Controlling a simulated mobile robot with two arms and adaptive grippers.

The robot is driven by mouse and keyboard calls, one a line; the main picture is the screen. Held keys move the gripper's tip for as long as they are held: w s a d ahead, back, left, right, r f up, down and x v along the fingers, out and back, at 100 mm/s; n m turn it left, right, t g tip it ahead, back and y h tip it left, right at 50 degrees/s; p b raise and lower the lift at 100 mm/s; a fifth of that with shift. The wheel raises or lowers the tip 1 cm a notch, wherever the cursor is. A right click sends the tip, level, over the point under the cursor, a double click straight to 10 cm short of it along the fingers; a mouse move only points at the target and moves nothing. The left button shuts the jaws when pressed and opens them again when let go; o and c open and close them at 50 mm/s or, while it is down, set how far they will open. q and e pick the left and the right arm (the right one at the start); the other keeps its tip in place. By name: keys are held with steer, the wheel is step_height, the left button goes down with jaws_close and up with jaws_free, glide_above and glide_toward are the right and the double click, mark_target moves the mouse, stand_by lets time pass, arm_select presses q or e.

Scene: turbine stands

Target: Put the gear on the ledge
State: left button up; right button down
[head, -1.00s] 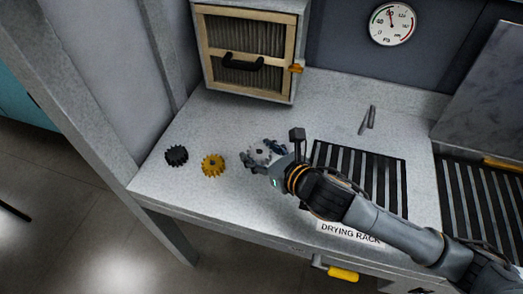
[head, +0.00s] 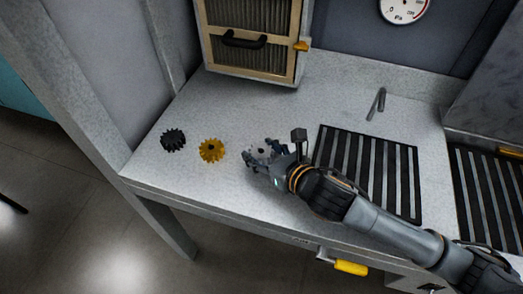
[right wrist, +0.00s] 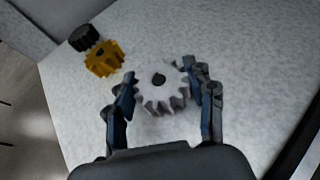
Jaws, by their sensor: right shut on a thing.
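A light grey gear (right wrist: 160,88) is between the fingers of my right gripper (right wrist: 165,92), which is shut on it. In the head view the right gripper (head: 262,157) is over the grey worktop, left of the slatted rack, and its fingers hide most of the grey gear (head: 261,151). I cannot tell whether the gear touches the worktop. A raised grey strip (head: 355,75), perhaps the ledge, runs along the back of the worktop. My left gripper is in neither view.
A yellow gear (head: 211,150) and a black gear (head: 173,140) lie left of the gripper. A framed filter box (head: 250,45) stands at the back. A black slatted rack (head: 370,170) is on the right, with a small grey tap-like piece (head: 377,103) behind. The worktop's middle is clear.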

mark_target(267, 158)
steer(key=shift+f, duration=0.2)
steer(key=shift+c, duration=2.3)
jaws_free()
steer(key=shift+o, duration=0.3)
steer(key=shift+o, duration=0.7)
steer(key=shift+f, duration=0.15)
steer(key=shift+s, duration=0.1)
steer(key=shift+s+d+r+p, duration=0.35)
steer(key=shift+s+r+p, duration=0.1)
steer(key=shift+p, duration=0.1)
steer(key=shift+p+v, duration=1.55)
steer(key=shift+v, duration=1.3)
